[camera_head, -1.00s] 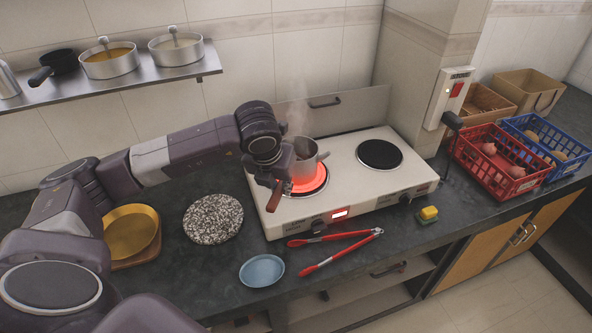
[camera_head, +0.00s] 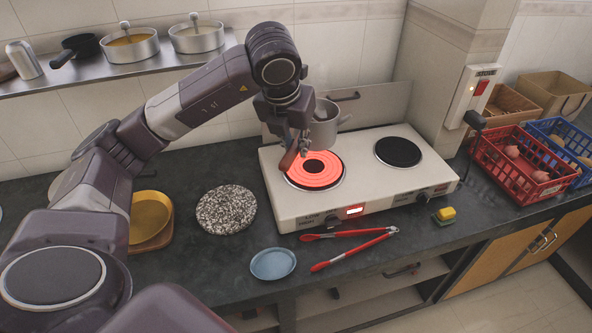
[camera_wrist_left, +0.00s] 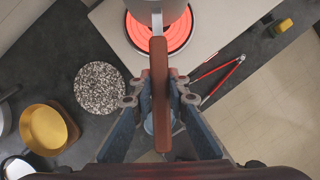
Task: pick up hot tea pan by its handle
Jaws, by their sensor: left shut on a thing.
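The tea pan (camera_head: 324,126) is a grey metal pot, held in the air above the glowing left burner (camera_head: 315,170) of the white hot plate. Its brown handle (camera_head: 289,155) points toward the front left. My left gripper (camera_head: 294,142) is shut on this handle. In the left wrist view the brown handle (camera_wrist_left: 160,95) runs between the two fingers of my left gripper (camera_wrist_left: 160,100), and the pan (camera_wrist_left: 157,12) shows at the top edge, over the red burner. The pan's contents cannot be seen. My right gripper is not in view.
The right burner (camera_head: 398,152) is dark. A speckled round stone slab (camera_head: 226,210), a blue plate (camera_head: 273,264), red tongs (camera_head: 350,247) and a yellow sponge (camera_head: 445,214) lie on the dark counter. A shelf (camera_head: 110,72) with pots is at the upper left. Red and blue baskets (camera_head: 512,172) stand at right.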

